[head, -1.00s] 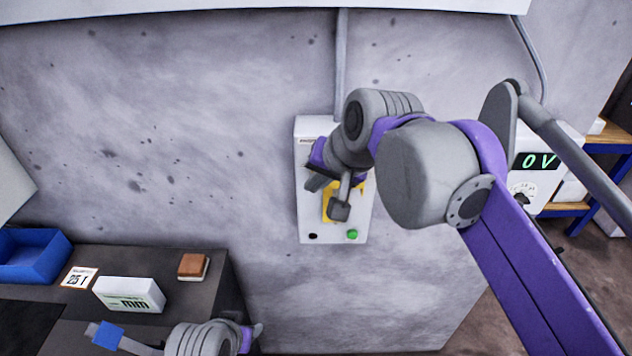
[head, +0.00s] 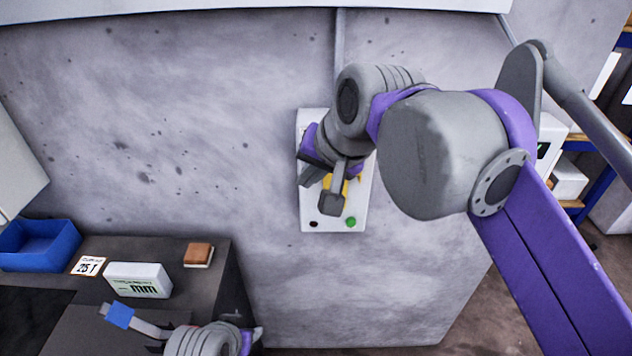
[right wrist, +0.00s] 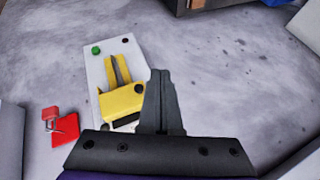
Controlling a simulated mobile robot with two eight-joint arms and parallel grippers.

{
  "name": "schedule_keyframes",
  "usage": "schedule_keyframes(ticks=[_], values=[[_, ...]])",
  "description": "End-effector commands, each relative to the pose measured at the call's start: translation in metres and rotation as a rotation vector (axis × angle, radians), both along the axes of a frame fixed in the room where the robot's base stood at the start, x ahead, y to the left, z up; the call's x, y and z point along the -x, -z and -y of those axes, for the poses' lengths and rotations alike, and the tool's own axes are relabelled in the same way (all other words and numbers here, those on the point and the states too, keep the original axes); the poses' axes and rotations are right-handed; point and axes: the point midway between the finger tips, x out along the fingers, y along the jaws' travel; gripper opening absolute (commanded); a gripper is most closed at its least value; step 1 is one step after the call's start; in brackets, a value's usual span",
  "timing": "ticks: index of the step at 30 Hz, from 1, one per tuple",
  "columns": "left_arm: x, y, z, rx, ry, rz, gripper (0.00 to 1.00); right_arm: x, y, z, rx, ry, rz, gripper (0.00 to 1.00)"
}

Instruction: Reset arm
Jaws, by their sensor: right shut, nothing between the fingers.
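My right gripper (head: 333,200) is in front of a white wall box (head: 312,212) and covers part of it. The box has a yellow part (head: 355,185), a green button (head: 351,222) and a small dark button. In the right wrist view the gripper fingers (right wrist: 163,100) are together and empty. There they stand beside the yellow part (right wrist: 122,103) in the picture; I cannot tell how far off the box they are. My left gripper (head: 257,338) shows only partly at the bottom edge, and its fingers are not clear.
A dark bench at lower left carries a blue bin (head: 40,245), a "25 T" card (head: 88,266), a white "mm" display (head: 138,281) and a brown-topped block (head: 199,255). Red items (right wrist: 60,125), one like a padlock, show near the box in the wrist view.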

Motion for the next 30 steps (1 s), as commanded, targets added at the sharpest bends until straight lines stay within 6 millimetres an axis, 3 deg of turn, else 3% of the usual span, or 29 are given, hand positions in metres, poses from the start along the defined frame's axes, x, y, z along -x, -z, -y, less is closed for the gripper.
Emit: schedule_keyframes(ticks=[3, 7, 11, 14, 17, 22, 30], values=[[-0.002, -0.003, 0.0, 0.0, 0.0, 0.004, 0.5, 0.012, -0.023, -0.008, 0.0, -0.003, 0.004, 0.0], [-0.003, -0.003, 0.0, 0.0, 0.0, 0.004, 0.5, 0.022, -0.038, -0.013, 0.0, -0.002, 0.003, 0.0], [-0.002, -0.003, 0.0, 0.0, 0.0, 0.004, 0.5, 0.027, -0.044, -0.014, 0.002, 0.0, 0.005, 0.0], [-0.002, -0.003, 0.0, 0.0, 0.0, 0.003, 0.5, 0.025, -0.035, -0.005, 0.016, 0.006, 0.011, 0.0], [-0.002, -0.003, 0.0, 0.0, 0.0, 0.003, 0.5, 0.019, -0.006, 0.022, 0.055, 0.015, 0.029, 0.0], [-0.002, -0.003, 0.0, 0.0, 0.0, 0.003, 0.5, 0.021, 0.075, 0.088, 0.16, 0.026, 0.065, 0.0], [-0.002, -0.003, 0.0, 0.0, 0.0, 0.003, 0.5, 0.066, 0.209, 0.181, 0.319, 0.031, 0.086, 0.0]])
